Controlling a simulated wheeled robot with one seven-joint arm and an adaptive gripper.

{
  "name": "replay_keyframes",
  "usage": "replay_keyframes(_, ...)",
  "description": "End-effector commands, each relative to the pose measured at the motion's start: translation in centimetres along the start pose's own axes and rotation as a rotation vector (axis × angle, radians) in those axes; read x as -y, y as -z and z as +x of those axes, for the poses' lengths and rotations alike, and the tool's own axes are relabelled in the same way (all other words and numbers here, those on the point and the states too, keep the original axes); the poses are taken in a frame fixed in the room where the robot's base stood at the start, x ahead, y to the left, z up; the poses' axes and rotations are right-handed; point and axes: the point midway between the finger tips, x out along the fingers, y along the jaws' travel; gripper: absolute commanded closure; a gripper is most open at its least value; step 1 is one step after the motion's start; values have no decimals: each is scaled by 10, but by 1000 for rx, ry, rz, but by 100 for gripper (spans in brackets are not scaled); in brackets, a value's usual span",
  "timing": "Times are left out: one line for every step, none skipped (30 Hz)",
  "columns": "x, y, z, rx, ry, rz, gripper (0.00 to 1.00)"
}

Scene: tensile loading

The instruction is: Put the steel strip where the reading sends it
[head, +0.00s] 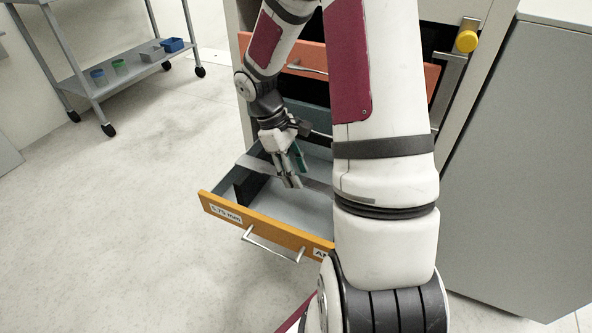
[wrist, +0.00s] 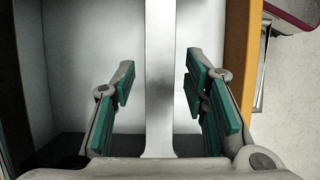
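The steel strip (wrist: 159,70) is a long flat grey band. In the wrist view it runs lengthwise between the two teal-padded fingers, with a gap on each side. My gripper (wrist: 160,85) is open around it and touches neither edge. In the head view my gripper (head: 292,182) points down into an open drawer with an orange-yellow front (head: 262,228). The strip shows there as a pale band (head: 257,166) across the drawer. Whether it rests on the floor or the walls I cannot tell. The front has a left label (head: 226,213) and a partly hidden right one.
A red-orange drawer front (head: 305,56) is above the open drawer. My arm hides the drawer's right part. A grey cabinet (head: 520,170) stands at right. A trolley (head: 125,65) with small containers is at upper left. The floor at left is clear.

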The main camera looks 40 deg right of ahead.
Motion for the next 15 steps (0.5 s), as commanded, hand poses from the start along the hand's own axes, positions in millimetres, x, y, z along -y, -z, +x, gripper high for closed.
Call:
replay_keyframes(0,0,0,0,0,0,55)
replay_keyframes(0,0,0,0,0,0,55)
replay_keyframes(0,0,0,0,0,0,55)
replay_keyframes(0,0,0,0,0,0,55)
replay_keyframes(0,0,0,0,0,0,55)
replay_keyframes(0,0,0,0,0,0,55)
replay_keyframes(0,0,0,0,0,0,55)
replay_keyframes(0,0,-1,0,0,0,55)
replay_keyframes(0,-1,-2,-1,0,0,55)
replay_keyframes(0,-1,-3,-1,0,1,55)
replay_keyframes(0,-1,-6,-1,-1,0,55)
replay_keyframes(0,-1,-10,-1,-1,0,55)
replay_keyframes(0,-1,-14,-1,-1,0,55)
replay_keyframes(0,-1,-19,-1,-2,1,55)
replay_keyframes(0,-2,-26,-1,-2,0,55)
